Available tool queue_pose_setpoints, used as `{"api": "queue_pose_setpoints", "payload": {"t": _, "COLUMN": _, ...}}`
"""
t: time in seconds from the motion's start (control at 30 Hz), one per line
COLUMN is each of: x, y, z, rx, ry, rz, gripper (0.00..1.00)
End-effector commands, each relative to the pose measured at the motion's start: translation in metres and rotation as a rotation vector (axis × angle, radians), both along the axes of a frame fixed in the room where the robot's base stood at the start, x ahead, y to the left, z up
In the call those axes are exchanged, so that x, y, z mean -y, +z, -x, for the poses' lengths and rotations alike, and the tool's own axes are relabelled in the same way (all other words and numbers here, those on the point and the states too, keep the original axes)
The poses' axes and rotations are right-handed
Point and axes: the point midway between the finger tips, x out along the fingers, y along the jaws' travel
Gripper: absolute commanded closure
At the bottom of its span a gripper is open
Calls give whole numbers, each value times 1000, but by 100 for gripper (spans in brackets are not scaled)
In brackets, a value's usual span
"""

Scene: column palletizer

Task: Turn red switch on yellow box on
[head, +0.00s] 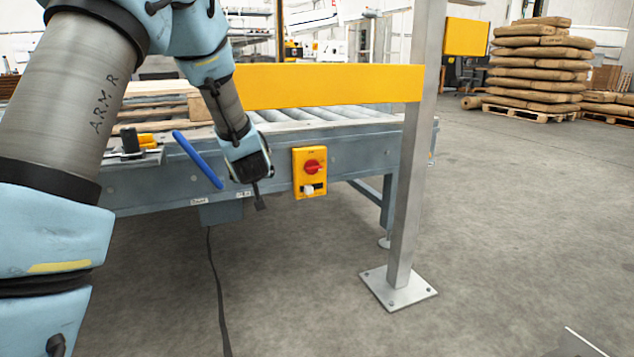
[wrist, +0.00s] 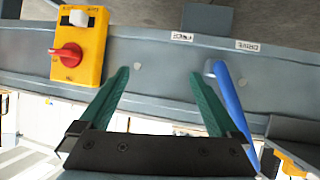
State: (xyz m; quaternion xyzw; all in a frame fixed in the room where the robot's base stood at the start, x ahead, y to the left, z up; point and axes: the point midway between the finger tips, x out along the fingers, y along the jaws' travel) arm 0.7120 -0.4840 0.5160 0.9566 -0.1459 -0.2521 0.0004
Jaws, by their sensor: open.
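The yellow box (head: 300,182) is fixed to the side of the grey conveyor frame, and it also shows at the upper left of the wrist view (wrist: 91,66). Its red switch (head: 312,167) is a rotary knob, seen in the wrist view (wrist: 68,55) with its handle lying roughly sideways. A white part sits beside the switch on the box. My gripper (head: 260,201) is left of the box in the head view. In the wrist view its green fingers (wrist: 160,73) are spread and empty, facing bare frame, apart from the box and switch.
A blue bar (head: 198,159) slants beside my gripper on the conveyor frame (head: 355,158). A yellow rail (head: 330,86) runs above the box to a metal post (head: 407,190) on the right. A black cable hangs below. The floor in front is clear.

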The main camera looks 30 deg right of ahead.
Motion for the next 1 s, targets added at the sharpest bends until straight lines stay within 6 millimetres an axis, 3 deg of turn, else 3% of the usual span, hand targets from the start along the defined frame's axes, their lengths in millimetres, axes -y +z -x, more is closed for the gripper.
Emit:
{"api": "queue_pose_setpoints", "payload": {"t": 0.03, "x": 41, "y": -6, "z": 1, "rx": 67, "ry": -5, "rz": 12, "gripper": 3}}
{"api": "queue_pose_setpoints", "payload": {"t": 0.1, "x": 86, "y": -7, "z": 5, "rx": 172, "ry": 18, "rz": 28, "gripper": 3}}
{"api": "queue_pose_setpoints", "payload": {"t": 0.2, "x": 137, "y": -12, "z": 24, "rx": 304, "ry": 63, "rz": 39, "gripper": 3}}
{"api": "queue_pose_setpoints", "payload": {"t": 0.33, "x": 177, "y": -20, "z": 56, "rx": 427, "ry": 122, "rz": 39, "gripper": 3}}
{"api": "queue_pose_setpoints", "payload": {"t": 0.47, "x": 193, "y": -25, "z": 78, "rx": 491, "ry": 163, "rz": 32, "gripper": 3}}
{"api": "queue_pose_setpoints", "payload": {"t": 0.6, "x": 197, "y": -27, "z": 80, "rx": 512, "ry": 179, "rz": 31, "gripper": 3}}
{"api": "queue_pose_setpoints", "payload": {"t": 0.77, "x": 198, "y": -29, "z": 58, "rx": 512, "ry": 182, "rz": 31, "gripper": 3}}
{"api": "queue_pose_setpoints", "payload": {"t": 1.0, "x": 203, "y": -30, "z": 12, "rx": 511, "ry": 181, "rz": 32, "gripper": 3}}
